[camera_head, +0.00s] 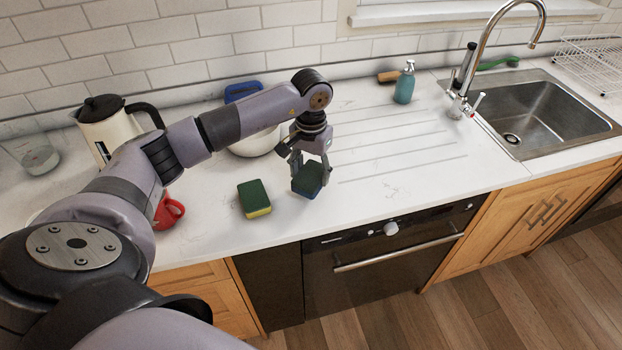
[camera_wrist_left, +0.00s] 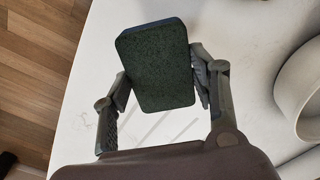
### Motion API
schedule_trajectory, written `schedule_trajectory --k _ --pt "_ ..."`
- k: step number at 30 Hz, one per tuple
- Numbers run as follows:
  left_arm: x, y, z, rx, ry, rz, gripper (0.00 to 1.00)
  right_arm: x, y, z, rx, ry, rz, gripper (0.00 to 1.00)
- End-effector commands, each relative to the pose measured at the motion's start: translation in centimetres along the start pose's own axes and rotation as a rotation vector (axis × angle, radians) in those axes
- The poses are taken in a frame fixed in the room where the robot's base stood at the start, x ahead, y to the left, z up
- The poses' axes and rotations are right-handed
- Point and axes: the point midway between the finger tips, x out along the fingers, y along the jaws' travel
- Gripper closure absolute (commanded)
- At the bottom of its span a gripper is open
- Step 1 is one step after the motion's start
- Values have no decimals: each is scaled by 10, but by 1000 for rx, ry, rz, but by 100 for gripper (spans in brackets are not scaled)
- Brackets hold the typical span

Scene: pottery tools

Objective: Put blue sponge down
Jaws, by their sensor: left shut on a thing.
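The blue sponge (camera_head: 309,179) has a dark green scouring face and a blue body edge. It is at the front of the white counter in the head view, between the fingers of my left gripper (camera_head: 308,168). In the left wrist view the sponge (camera_wrist_left: 158,66) shows its dark green face, with a finger on each side of it. The left gripper (camera_wrist_left: 160,88) is shut on it. The sponge is low over the counter; I cannot tell whether it touches it. My right gripper is not in view.
A green and yellow sponge (camera_head: 254,199) lies just left of the held one. A red mug (camera_head: 170,210), a kettle (camera_head: 108,125) and a white bowl (camera_head: 256,143) stand further left and back. A soap bottle (camera_head: 404,83) and sink (camera_head: 545,110) are right. Ribbed counter right of the gripper is clear.

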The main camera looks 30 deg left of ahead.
Motion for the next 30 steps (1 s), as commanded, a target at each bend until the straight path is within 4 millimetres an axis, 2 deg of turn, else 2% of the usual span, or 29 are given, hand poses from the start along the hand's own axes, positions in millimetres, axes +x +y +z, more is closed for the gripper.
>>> schedule_trajectory --k 4,10,22,23,30 --pt "12 0 1 1 -3 0 54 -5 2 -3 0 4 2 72" --pt "40 0 1 0 -2 0 54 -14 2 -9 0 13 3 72" --pt "48 0 0 1 1 -1 54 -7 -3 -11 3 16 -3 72" --pt "48 0 0 1 1 -1 45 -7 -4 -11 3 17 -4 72" --pt "46 0 0 0 0 0 29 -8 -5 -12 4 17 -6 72"
